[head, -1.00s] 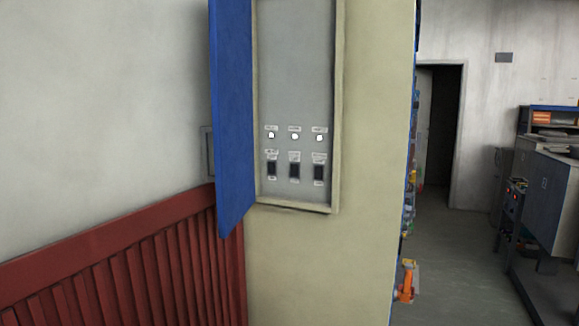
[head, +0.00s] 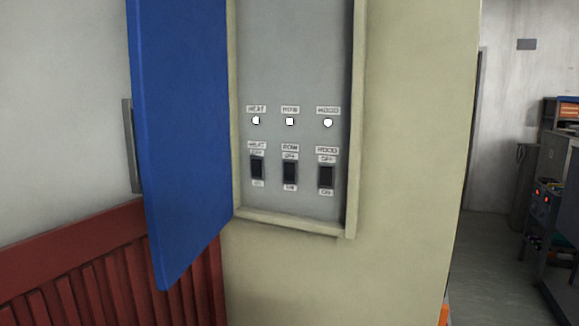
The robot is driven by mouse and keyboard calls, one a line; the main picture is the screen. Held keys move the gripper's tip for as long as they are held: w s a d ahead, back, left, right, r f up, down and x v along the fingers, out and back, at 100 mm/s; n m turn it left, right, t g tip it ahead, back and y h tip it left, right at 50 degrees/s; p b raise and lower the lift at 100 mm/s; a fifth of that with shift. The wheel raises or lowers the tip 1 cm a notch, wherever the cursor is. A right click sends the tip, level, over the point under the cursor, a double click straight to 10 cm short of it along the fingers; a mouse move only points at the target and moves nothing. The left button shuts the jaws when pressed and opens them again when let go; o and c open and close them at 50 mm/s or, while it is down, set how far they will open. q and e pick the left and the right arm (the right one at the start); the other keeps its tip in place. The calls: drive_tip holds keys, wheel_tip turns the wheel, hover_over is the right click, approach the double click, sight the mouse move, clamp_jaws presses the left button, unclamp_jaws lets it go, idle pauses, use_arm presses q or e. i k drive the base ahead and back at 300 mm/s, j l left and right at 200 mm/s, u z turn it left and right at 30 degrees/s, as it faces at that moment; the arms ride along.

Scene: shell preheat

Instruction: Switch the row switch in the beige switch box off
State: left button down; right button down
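The beige switch box (head: 355,120) is set on a beige wall or pillar in the head view, with its blue door (head: 182,130) swung open to the left. Inside are three black rocker switches in a row. The middle one, labelled ROW, is the row switch (head: 289,173), with OFF marked above it and ON below. The row lamp (head: 289,122) above it looks white and lit. Which way the rocker is tipped is too small to tell. Neither of my grippers is in view.
The heat switch (head: 257,168) is to the left of the row switch and the hood switch (head: 326,176) to its right. A red slatted panel (head: 100,260) stands at lower left. Open floor (head: 490,270) and a workbench (head: 560,220) are at right.

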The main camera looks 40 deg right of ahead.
sight(288, 168)
drive_tip(key=l+z, duration=0.45)
drive_tip(key=l, duration=0.15)
drive_tip(key=i+l+z, duration=0.15)
drive_tip(key=l+z, duration=0.3)
drive_tip(key=l, duration=0.15)
